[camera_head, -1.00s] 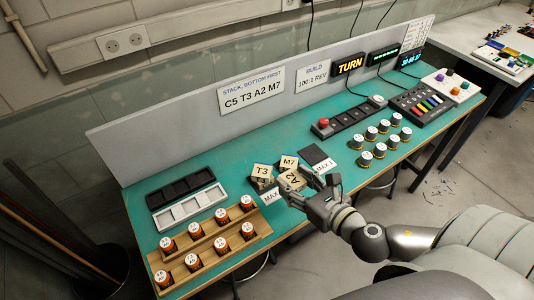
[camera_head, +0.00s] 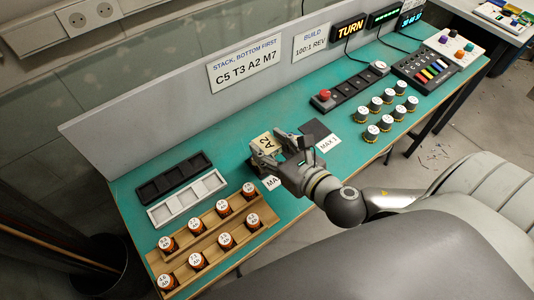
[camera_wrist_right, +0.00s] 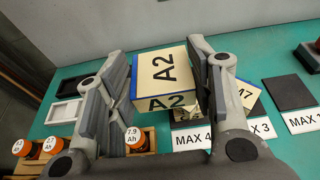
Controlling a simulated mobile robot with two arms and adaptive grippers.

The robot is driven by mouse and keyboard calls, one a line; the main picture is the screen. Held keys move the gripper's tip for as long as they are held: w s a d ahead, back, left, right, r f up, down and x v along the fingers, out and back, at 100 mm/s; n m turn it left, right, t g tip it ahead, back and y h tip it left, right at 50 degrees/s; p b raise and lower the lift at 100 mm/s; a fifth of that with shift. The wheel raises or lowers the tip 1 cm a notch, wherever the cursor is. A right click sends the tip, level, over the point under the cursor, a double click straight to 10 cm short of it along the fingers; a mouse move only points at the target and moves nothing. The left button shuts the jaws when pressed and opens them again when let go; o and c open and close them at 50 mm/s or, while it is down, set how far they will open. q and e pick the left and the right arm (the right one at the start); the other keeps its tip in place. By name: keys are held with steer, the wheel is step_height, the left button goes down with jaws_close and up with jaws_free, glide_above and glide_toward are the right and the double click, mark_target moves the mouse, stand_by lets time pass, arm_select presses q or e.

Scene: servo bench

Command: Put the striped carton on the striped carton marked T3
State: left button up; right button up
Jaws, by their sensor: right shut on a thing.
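The striped carton marked A2 (camera_head: 264,143), cream with blue edging, is between the fingers of my right gripper (camera_head: 276,146). In the right wrist view the carton (camera_wrist_right: 162,68) shows its A2 top and front, and the gripper (camera_wrist_right: 158,58) is shut on it. A carton mostly hidden beneath or behind it shows a sliver with unreadable marks (camera_wrist_right: 188,114). The T3 mark cannot be read now. The carton marked M7 (camera_wrist_right: 245,94) is partly covered by the right finger. Whether A2 touches the carton below cannot be told. My left gripper is out of view.
A dark square pad (camera_head: 316,130) lies right of the gripper, with MAX cards (camera_head: 328,143) at the front edge. Black (camera_head: 174,176) and white (camera_head: 187,198) trays and a wooden rack (camera_head: 192,240) of orange cells stand left. Jars (camera_head: 375,104) stand right.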

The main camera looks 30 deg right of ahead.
mark_target(268, 144)
steer(key=w+f, duration=0.1)
steer(key=w+d+f, duration=0.1)
steer(key=f, duration=0.1)
steer(key=w+f, duration=0.1)
steer(key=w, duration=0.1)
steer(key=shift+d+f, duration=0.15)
steer(key=shift+d, duration=0.1)
steer(key=shift+w+d+f, duration=0.2)
steer(key=shift+w+f, duration=0.4)
steer(key=shift+f, duration=1.65)
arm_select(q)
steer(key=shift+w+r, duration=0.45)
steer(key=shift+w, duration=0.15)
arm_select(e)
steer(key=o, duration=1)
steer(key=shift+f, duration=0.1)
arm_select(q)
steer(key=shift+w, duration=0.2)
arm_select(e)
steer(key=shift+o, duration=0.2)
